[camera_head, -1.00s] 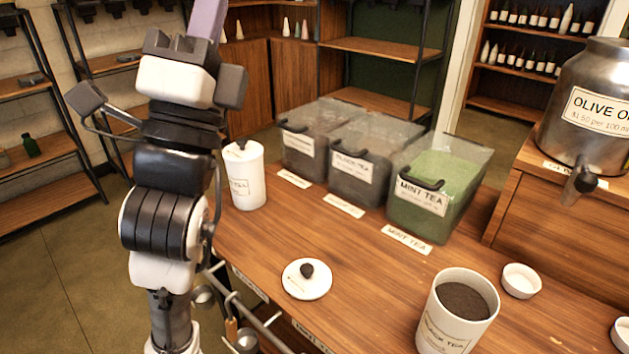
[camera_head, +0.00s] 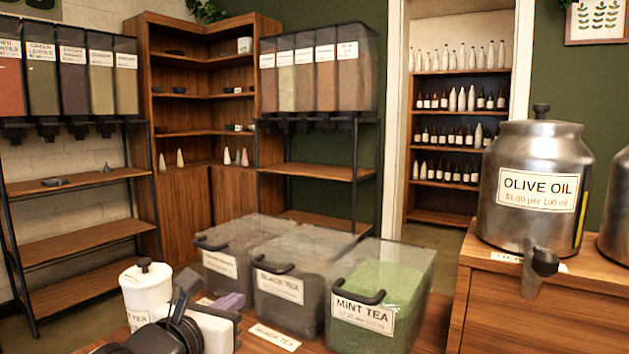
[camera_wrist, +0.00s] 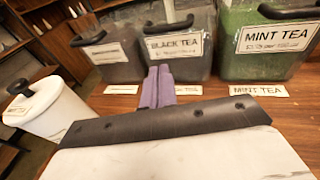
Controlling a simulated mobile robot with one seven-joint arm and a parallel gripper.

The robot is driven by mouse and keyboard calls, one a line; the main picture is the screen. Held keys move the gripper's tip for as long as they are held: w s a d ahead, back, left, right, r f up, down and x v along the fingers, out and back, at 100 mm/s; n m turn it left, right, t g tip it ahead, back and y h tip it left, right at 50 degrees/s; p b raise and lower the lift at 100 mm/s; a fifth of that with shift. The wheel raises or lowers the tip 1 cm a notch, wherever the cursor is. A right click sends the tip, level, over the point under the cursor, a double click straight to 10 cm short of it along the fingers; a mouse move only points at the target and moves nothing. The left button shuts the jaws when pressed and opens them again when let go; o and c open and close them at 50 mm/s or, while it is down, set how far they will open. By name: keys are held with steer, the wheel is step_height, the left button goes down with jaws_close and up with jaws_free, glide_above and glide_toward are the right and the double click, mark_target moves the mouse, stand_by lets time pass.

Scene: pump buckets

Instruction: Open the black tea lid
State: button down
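The black tea bin (camera_head: 290,318) is the middle of three clear bins on the wooden counter. Its see-through lid (camera_head: 305,245) is down, with a black handle (camera_head: 275,269) at the front edge. In the wrist view the bin (camera_wrist: 183,66) is straight ahead, its handle (camera_wrist: 168,26) above the label. My gripper (camera_head: 233,301) is low in front of the bins, left of the black tea label in the head view. In the wrist view its purple fingers (camera_wrist: 158,86) are together with nothing between them, below the handle and apart from it.
The mint tea bin (camera_head: 378,300) stands close on the right, another clear bin (camera_head: 220,270) close on the left. A white lidded canister (camera_head: 146,290) stands at left. The olive oil dispenser (camera_head: 530,190) is on a raised wooden stand at right.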

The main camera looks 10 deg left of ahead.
mark_target(267, 267)
steer(key=w+d+p, duration=0.3)
steer(key=w+p, duration=0.1)
steer(key=w, duration=0.3)
steer(key=r+p, duration=0.3)
steer(key=w+r+p, duration=0.1)
steer(key=r+p, duration=0.2)
steer(key=p, duration=0.1)
steer(key=r+p, duration=0.2)
steer(key=p, duration=0.1)
steer(key=shift+w+d+r, duration=0.2)
steer(key=shift+d+r, duration=0.05)
steer(key=shift+r, duration=0.15)
steer(key=w+d+r+p, duration=0.3)
steer(key=w+p, duration=0.1)
steer(key=w, duration=0.3)
steer(key=w+d+r+p, duration=0.2)
steer(key=w+r+p, duration=0.2)
steer(key=w, duration=0.3)
steer(key=w+d+r+p, duration=0.3)
steer(key=w+p, duration=0.2)
steer(key=w, duration=0.2)
steer(key=shift+d+r, duration=0.25)
steer(key=shift+d, duration=0.1)
steer(key=shift+w, duration=0.1)
steer(key=s+a+b, duration=0.1)
steer(key=s+a, duration=0.2)
steer(key=s, duration=0.6)
steer(key=shift+s+a+b, duration=0.15)
steer(key=shift+a+b, duration=0.25)
